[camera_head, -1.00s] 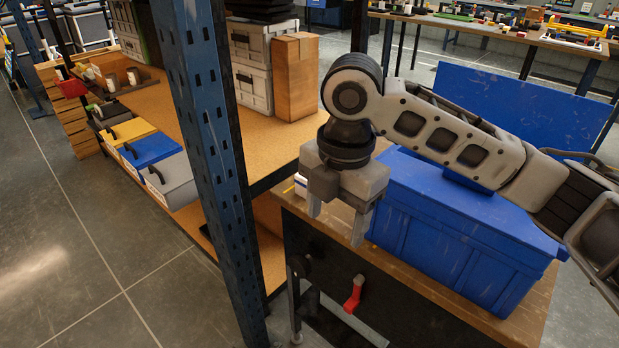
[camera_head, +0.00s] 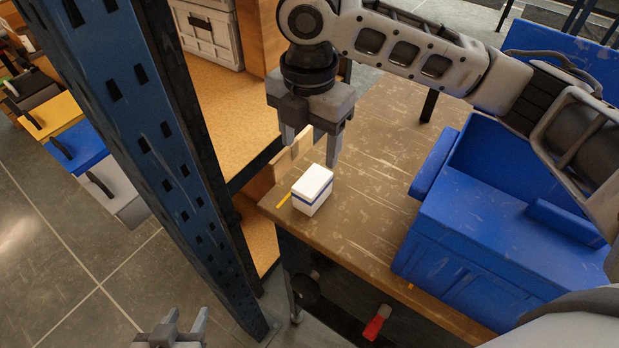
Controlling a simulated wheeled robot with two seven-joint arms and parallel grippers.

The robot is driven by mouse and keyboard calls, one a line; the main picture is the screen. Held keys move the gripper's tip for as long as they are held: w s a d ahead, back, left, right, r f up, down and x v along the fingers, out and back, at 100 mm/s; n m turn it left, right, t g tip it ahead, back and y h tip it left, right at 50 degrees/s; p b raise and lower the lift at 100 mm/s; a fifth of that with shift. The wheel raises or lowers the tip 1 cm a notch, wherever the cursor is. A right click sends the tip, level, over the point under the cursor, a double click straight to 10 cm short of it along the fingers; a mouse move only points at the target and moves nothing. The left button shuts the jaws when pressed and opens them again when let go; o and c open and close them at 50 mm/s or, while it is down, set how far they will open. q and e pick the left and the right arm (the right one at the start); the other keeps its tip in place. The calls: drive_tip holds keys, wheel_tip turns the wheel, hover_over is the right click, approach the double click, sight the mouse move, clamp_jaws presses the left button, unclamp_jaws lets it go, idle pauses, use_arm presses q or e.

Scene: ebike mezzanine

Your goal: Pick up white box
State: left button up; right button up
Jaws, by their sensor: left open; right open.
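The white box (camera_head: 313,187) is small, with a blue band around its side. It sits on the wooden worktable (camera_head: 365,225) near the table's left front corner. My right gripper (camera_head: 310,153) comes in from the right and points down, open and empty. In the picture its fingers are just above the box, apart from it. My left gripper (camera_head: 187,322) is at the bottom edge, open and empty, low in front of the blue post and away from the table.
A blue bin (camera_head: 460,240) stands on the right of the table. A thick blue rack post (camera_head: 160,130) rises left of the table. A yellow stick (camera_head: 284,200) lies beside the box. A red handle (camera_head: 376,322) juts below the table front. The table's middle is clear.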

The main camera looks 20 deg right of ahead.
sight(310, 183)
wheel_tip(310, 183, down, 7)
drive_tip(key=shift+r, duration=0.15)
drive_tip(key=shift+s+f, duration=0.15)
drive_tip(key=shift+f, duration=1.2)
drive_tip(key=shift+s+f, duration=0.1)
drive_tip(key=shift+f, duration=1.25)
drive_tip(key=c, duration=1.1)
